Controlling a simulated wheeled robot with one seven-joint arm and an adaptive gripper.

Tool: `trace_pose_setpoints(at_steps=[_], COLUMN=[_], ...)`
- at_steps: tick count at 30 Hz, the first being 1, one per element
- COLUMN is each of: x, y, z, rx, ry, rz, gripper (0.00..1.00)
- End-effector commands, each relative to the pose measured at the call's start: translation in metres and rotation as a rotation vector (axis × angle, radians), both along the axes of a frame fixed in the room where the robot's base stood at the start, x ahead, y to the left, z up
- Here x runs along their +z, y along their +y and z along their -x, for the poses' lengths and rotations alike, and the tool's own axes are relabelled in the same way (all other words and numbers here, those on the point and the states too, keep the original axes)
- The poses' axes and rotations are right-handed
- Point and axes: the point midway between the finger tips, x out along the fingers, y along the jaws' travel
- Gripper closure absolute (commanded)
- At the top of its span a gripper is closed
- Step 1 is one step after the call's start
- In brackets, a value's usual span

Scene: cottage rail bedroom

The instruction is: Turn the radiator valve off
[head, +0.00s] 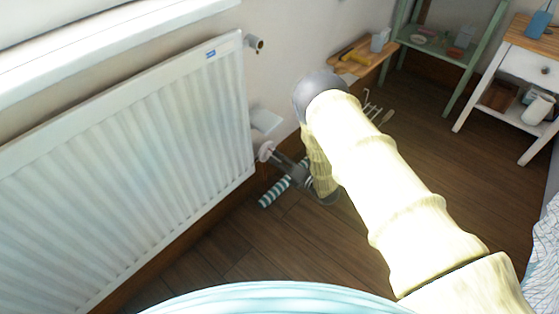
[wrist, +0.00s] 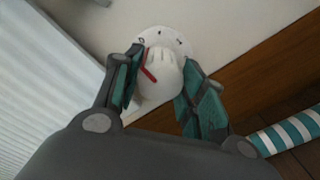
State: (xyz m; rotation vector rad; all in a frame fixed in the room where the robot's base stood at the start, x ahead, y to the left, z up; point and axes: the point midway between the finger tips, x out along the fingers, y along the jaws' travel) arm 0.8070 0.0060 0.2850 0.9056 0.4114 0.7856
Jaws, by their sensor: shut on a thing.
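The white radiator (head: 130,165) is fixed to the wall on the left in the head view, and its edge also shows in the wrist view (wrist: 45,75). The radiator valve (wrist: 158,80) is a white ribbed knob with a red pointer line, in front of a pale round dial (wrist: 172,42) with small dark marks. The pointer leans up and left, but I cannot read which mark it meets. My gripper (wrist: 160,85) has its teal-padded fingers on both sides of the knob, shut on it. In the head view my gripper (head: 272,155) is at the radiator's right end, and the valve is mostly hidden.
Open floor (head: 425,150) lies between.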

Motion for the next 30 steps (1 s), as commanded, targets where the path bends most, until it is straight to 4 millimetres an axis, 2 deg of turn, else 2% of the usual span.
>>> trace_pose_setpoints(at_steps=[4,5,8,20,26,30], x=[-0.001,-0.001,0.0,0.0,-0.001,-0.001], y=[0.0,0.0,0.0,-0.003,-0.023,-0.043], z=[0.0,0.0,0.0,0.003,0.019,0.037], rx=[0.0,0.0,0.0,0.0,-0.001,-0.001], ry=[0.001,0.001,0.001,0.002,0.003,0.004], rz=[0.001,0.001,0.001,0.0,0.002,0.002], gripper=[0.83,0.54,0.38,0.38,0.38,0.38])
